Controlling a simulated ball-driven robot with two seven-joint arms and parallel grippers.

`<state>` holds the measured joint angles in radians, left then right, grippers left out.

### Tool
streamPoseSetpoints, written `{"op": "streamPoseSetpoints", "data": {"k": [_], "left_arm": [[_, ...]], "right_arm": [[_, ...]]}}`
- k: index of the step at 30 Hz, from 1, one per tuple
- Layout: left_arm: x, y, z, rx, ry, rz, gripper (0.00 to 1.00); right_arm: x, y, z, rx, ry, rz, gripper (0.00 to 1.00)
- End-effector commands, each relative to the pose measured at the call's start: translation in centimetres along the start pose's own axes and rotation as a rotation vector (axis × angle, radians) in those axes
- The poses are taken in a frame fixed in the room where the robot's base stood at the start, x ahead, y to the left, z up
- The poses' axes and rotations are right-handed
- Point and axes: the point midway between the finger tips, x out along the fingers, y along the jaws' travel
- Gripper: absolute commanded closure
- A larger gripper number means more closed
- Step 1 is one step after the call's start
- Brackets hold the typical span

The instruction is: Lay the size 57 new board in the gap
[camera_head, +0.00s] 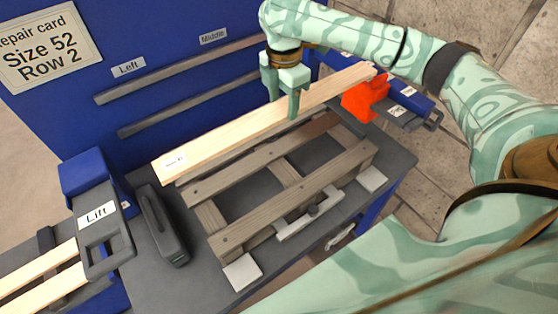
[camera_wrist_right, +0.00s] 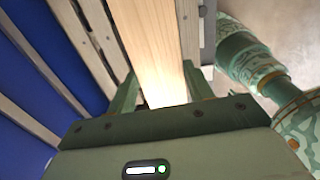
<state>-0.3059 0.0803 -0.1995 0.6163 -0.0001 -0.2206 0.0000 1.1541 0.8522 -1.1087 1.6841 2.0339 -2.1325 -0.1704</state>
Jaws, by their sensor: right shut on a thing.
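A long pale new board (camera_head: 225,137) with a small white label, too small to read surely, slants over the far side of the grey-brown pallet (camera_head: 255,225). My right gripper (camera_head: 290,97) is shut on this board near its middle. In the right wrist view the board (camera_wrist_right: 150,45) runs between the two fingers of my right gripper (camera_wrist_right: 162,95). The board hides the pallet's far side, so I cannot tell whether it touches the pallet. Weathered slats with open spaces between them show on the near part. The repair card (camera_head: 45,45) reads Size 52, Row 2. My left gripper is not in view.
A blue station with a Lift handle (camera_head: 105,232) stands at left beside other pale boards (camera_head: 45,285). A dark upright block (camera_head: 162,225) sits on the grey table (camera_head: 185,285). A red-orange object (camera_head: 365,97) lies beyond the pallet's right end. A blue panel (camera_head: 150,35) with rails stands behind.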

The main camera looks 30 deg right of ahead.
Motion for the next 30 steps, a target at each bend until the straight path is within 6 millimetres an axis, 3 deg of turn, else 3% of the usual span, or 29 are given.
{"op": "streamPoseSetpoints", "data": {"k": [1, 3, 13, 21, 25, 30], "left_arm": [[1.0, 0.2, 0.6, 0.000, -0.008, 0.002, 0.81], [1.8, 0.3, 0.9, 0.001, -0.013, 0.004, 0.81], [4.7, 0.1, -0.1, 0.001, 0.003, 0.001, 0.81], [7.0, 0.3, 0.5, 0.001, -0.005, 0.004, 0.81], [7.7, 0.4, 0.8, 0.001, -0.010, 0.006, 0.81], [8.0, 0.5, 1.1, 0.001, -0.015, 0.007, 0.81]], "right_arm": [[2.1, 0.0, -0.1, 0.002, 0.003, -0.006, 0.78], [4.1, 0.0, -0.1, 0.001, 0.002, -0.007, 0.78], [11.7, 0.0, -0.1, 0.002, 0.002, -0.005, 0.78], [17.5, 0.0, -0.1, 0.003, 0.002, -0.004, 0.78], [19.4, 0.0, -0.1, 0.001, 0.001, -0.002, 0.78], [20.3, 0.0, 0.0, 0.001, 0.001, 0.000, 0.78]]}}
